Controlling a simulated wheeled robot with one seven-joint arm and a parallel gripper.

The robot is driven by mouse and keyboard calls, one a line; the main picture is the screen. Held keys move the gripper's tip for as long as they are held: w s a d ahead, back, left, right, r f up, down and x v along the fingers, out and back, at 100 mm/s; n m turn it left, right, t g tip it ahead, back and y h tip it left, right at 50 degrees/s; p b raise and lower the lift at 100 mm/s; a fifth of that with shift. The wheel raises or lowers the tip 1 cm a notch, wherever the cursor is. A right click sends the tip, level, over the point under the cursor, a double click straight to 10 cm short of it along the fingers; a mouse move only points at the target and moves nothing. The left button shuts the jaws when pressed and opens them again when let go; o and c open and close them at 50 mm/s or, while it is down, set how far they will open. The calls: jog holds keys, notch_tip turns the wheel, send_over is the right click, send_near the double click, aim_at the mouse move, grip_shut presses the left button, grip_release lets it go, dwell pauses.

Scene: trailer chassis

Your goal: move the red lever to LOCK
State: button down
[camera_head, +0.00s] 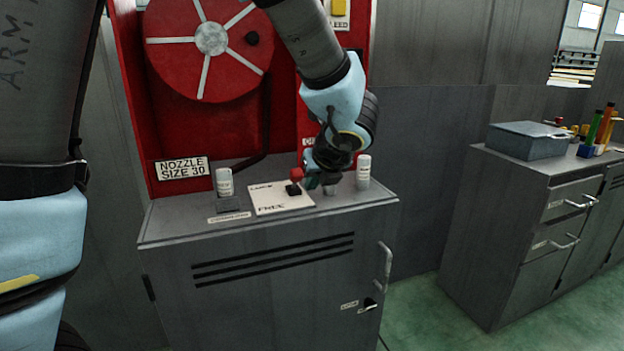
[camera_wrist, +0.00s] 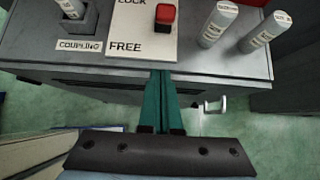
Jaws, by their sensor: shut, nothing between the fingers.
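The red lever (camera_head: 296,174) has a red knob on a black base and stands on the right side of a white plate (camera_head: 280,205) marked LOCK at the far edge and FREE at the near edge. In the wrist view the red knob (camera_wrist: 165,14) shows at the top, nearer the LOCK word than the FREE word; I cannot tell its exact tilt. My gripper (camera_head: 313,183) is just right of the lever in the head view. In the wrist view its green fingers (camera_wrist: 161,73) are together, empty, pointing toward the plate's near edge, apart from the knob.
The plate lies on a grey cabinet (camera_head: 270,260). A white cylinder (camera_head: 224,182) stands in a holder left of the plate, by a COUPLING label (camera_wrist: 78,45). Two white cylinders (camera_wrist: 218,22) (camera_wrist: 265,30) stand to the right. A red hose reel (camera_head: 205,75) is behind.

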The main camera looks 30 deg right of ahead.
aim_at(295, 180)
jog(key=x, duration=0.7)
jog(key=shift+a+f, duration=0.1)
jog(key=shift+f, duration=0.05)
jog(key=shift+w+r+p, duration=0.4)
jog(key=shift+w+p, duration=0.1)
jog(key=shift+w, duration=0.1)
jog(key=shift+w+r+p, duration=0.35)
jog(key=shift+w+p, duration=0.15)
jog(key=shift+w, duration=0.05)
jog(key=shift+w+d+r+p, duration=0.25)
jog(key=shift+w+p, duration=0.05)
jog(key=shift+w, duration=0.4)
